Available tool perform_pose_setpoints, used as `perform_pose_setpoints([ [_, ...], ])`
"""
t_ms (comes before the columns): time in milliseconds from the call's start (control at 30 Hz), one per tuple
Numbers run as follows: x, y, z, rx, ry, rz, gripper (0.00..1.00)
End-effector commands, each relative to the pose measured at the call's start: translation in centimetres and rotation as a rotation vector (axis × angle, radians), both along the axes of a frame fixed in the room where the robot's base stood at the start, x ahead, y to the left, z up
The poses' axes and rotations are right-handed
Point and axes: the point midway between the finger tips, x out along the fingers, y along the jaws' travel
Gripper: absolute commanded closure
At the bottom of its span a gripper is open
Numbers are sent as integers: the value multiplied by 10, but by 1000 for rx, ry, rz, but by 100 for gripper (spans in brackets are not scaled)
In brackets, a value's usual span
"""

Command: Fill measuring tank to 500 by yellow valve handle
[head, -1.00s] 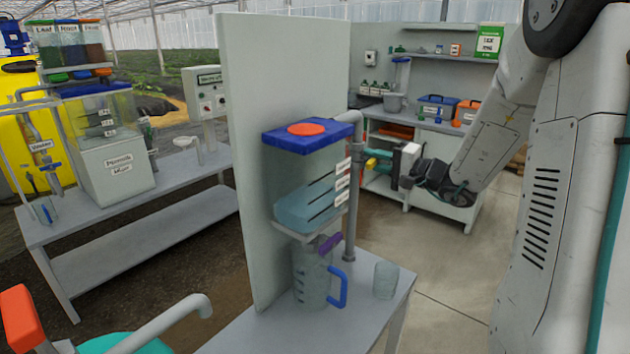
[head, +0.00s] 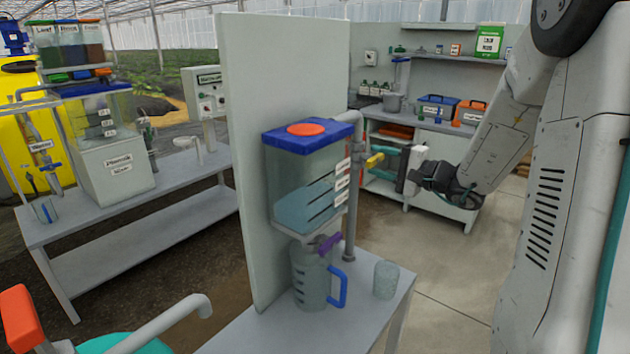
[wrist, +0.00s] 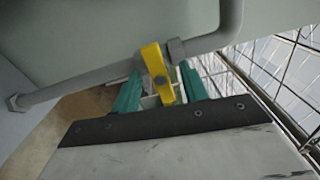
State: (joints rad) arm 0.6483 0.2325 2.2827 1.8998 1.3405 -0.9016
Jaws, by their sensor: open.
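The yellow valve handle (head: 375,160) is on the grey pipe to the right of the measuring tank (head: 305,185). In the wrist view the handle (wrist: 158,72) lies between the two teal fingers, with gaps beside it. My gripper (head: 388,162) is open at the handle; it also shows in the wrist view (wrist: 160,88). The tank is clear, with a blue lid and an orange cap. Bluish liquid stands in its lower part. Its white mark labels (head: 342,182) are too small to read.
A purple valve handle (head: 328,244) sits under the tank, above a clear jug (head: 310,275) with a blue handle. A clear cup (head: 386,280) stands to the right on the bench (head: 350,325). A tall panel (head: 240,150) stands behind the tank.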

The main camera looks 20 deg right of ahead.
Motion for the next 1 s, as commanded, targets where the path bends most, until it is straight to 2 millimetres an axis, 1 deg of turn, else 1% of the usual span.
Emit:
perform_pose_setpoints([
  [300, -28, -17, 0, 0, 0, -2, 56],
  [500, -43, -26, 1, -1, -2, -2, 56],
  [633, -47, -27, 0, -1, 0, 0, 56],
  [1000, -47, -27, 0, -1, -1, 1, 56],
])
